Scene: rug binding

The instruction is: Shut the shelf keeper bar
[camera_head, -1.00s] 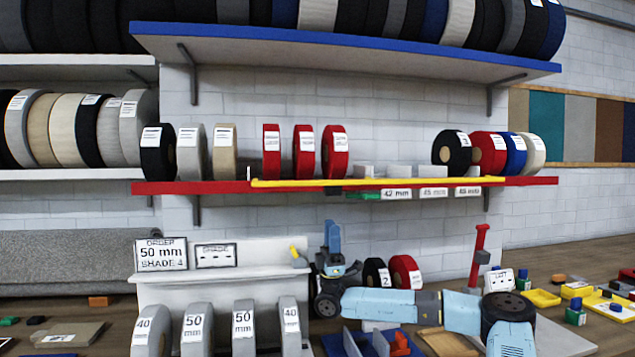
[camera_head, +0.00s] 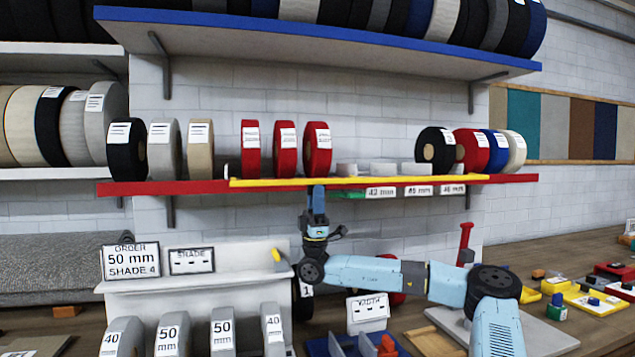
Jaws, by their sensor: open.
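The keeper bar (camera_head: 400,180) is a long yellow bar along the front edge of the red shelf (camera_head: 160,188). It runs from left of the middle red rolls to below the right-hand group of rolls. My gripper (camera_head: 317,190) points upward just under the bar, left of its middle. Its jaws are open. Whether the fingertips touch the bar or shelf edge cannot be told, as they are small and overlap it in the picture.
Several tape rolls (camera_head: 317,148) stand on the red shelf, with width labels (camera_head: 380,192) and a green piece (camera_head: 347,194) below its edge. A white order rack (camera_head: 200,286) stands below left. A red-handled tool (camera_head: 466,240) stands upright at right.

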